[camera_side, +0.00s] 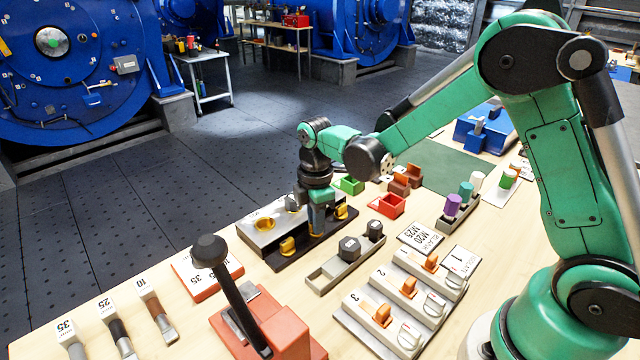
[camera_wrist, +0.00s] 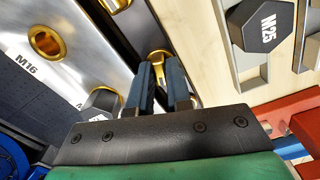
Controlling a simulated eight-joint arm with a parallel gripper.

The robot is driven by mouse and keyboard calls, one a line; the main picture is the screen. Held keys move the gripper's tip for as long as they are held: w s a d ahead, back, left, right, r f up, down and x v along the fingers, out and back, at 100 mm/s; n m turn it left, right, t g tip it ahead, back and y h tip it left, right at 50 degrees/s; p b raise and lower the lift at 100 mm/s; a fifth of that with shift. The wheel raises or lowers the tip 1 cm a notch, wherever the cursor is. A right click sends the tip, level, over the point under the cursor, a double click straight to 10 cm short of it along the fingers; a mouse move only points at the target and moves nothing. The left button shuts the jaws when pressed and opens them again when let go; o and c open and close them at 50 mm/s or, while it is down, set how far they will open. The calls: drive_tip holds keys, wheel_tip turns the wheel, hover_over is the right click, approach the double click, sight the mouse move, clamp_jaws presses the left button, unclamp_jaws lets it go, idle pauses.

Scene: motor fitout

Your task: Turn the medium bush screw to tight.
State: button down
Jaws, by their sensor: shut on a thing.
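The bush plate (camera_side: 262,238) is a silver block with gold-rimmed holes and a black front strip carrying brass screws. My gripper (camera_side: 317,226) points down over the middle of that strip and is shut on the medium bush screw. In the wrist view, the brass screw (camera_wrist: 158,57) shows between the two blue fingertips (camera_wrist: 160,75); its lower part and turn angle are hidden. One brass screw (camera_side: 288,246) stands to the left of my gripper and another (camera_side: 341,212) to the right.
A grey tray (camera_side: 325,273) with dark hex plugs (camera_side: 349,248) lies just in front; one plug (camera_wrist: 262,25) reads M25. A red lever press (camera_side: 265,325), a switch row (camera_side: 410,295) and a red bin (camera_side: 386,206) surround it. Some wooden table is bare between them.

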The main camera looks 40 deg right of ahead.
drive_tip(key=m, duration=1.3)
drive_tip(key=shift+m, duration=0.4)
idle(0.4)
drive_tip(key=c, duration=0.8)
unclamp_jaws()
drive_tip(key=shift+r, duration=2.85)
